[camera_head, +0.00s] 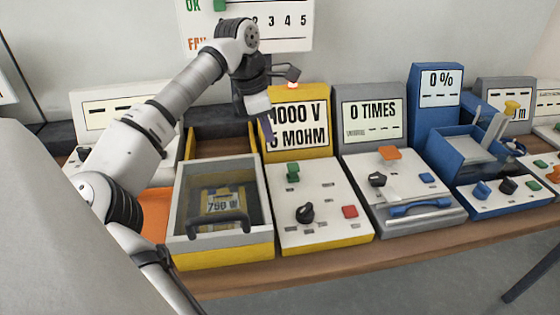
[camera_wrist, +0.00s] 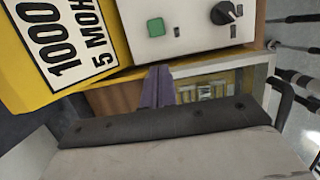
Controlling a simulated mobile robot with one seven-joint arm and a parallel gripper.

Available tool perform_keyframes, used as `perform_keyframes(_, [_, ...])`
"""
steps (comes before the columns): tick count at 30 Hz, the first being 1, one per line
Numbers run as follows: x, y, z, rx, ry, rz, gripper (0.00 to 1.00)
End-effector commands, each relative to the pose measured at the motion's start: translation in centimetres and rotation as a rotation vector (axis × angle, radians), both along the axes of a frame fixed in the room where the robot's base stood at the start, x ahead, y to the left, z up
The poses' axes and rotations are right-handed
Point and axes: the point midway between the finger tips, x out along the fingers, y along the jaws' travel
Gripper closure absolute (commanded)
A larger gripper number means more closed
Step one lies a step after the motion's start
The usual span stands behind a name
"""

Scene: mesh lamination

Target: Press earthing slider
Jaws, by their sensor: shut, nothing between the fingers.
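The yellow tester's display (camera_head: 297,125) reads 1000 V and 5 MOHM. Its white control panel (camera_head: 325,190) carries a green control (camera_head: 293,172), a black knob (camera_head: 305,213) and a red button (camera_head: 350,211). No legible label marks an earthing slider, so I cannot tell which part it is. My gripper (camera_head: 268,130) is shut and empty, in front of the display's left part and apart from the panel controls. In the wrist view my purple fingers (camera_wrist: 157,85) are together, below the green control (camera_wrist: 155,27) and the knob (camera_wrist: 225,12).
A grey machine (camera_head: 372,112) reading 0 TIMES and a blue machine (camera_head: 438,90) stand right. An orange light (camera_head: 291,85) glows above the display.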

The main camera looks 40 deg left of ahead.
Motion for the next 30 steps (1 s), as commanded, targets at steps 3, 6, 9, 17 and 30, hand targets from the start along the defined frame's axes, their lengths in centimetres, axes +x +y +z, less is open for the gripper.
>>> perform_keyframes(3, [0.1,-0.1,0.0,-0.002,-0.002,-0.001,1.00])
perform_keyframes(6, [0.1,-0.1,-0.1,-0.002,-0.003,-0.002,1.00])
perform_keyframes(9, [0.2,-0.2,-0.7,-0.004,-0.003,-0.002,1.00])
perform_keyframes(17, [1.0,-1.0,-4.9,-0.006,-0.003,-0.004,1.00])
perform_keyframes(30, [2.0,-1.8,-9.6,-0.004,-0.006,-0.003,1.00])
